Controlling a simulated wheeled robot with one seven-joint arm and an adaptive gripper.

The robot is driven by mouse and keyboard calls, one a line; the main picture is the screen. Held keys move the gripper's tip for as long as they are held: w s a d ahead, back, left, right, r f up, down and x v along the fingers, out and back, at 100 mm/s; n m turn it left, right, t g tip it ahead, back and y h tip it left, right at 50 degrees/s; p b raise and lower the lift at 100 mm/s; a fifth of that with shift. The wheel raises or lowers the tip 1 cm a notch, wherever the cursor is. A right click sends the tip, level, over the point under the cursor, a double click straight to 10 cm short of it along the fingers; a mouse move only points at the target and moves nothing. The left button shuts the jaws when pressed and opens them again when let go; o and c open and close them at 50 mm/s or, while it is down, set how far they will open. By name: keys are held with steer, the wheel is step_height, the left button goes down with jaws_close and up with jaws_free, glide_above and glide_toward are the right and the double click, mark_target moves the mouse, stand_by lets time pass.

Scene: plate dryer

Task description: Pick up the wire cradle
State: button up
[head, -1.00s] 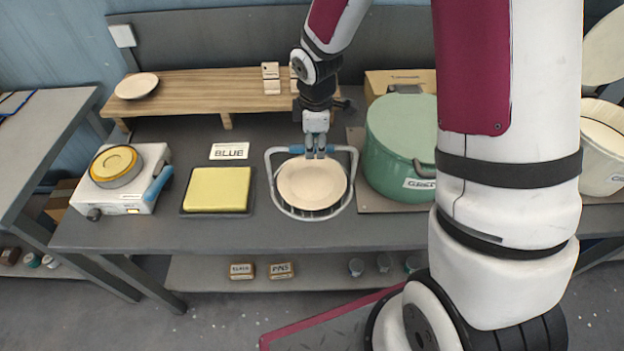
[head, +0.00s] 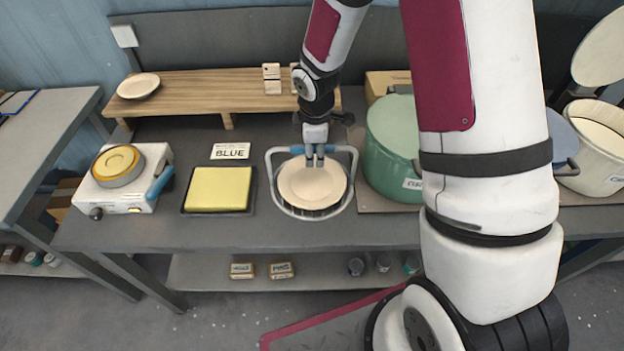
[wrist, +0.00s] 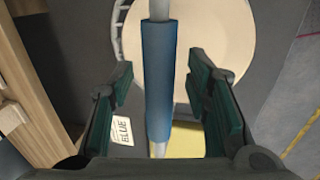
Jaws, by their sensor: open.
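The wire cradle (head: 352,170) stands on the grey bench, a light grey wire frame with a raised handle. The handle's blue grip (head: 297,149) runs across its top. A cream plate (head: 312,186) lies in the cradle. My gripper (head: 314,160) is over the handle, pointing down. In the wrist view the blue grip (wrist: 158,80) passes between the two open fingers of my gripper (wrist: 162,100), with gaps on both sides. The plate (wrist: 215,50) shows below it. In the head view my fingers hide the middle of the grip.
A yellow pad (head: 219,188) and a BLUE sign (head: 230,151) are left of the cradle. A hotplate (head: 127,178) stands farther left. A green pot (head: 391,150) stands close on the right. A wooden shelf (head: 195,92) is behind.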

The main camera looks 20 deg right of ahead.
steer(key=shift+f, duration=0.1)
jaws_close()
stand_by(0.4)
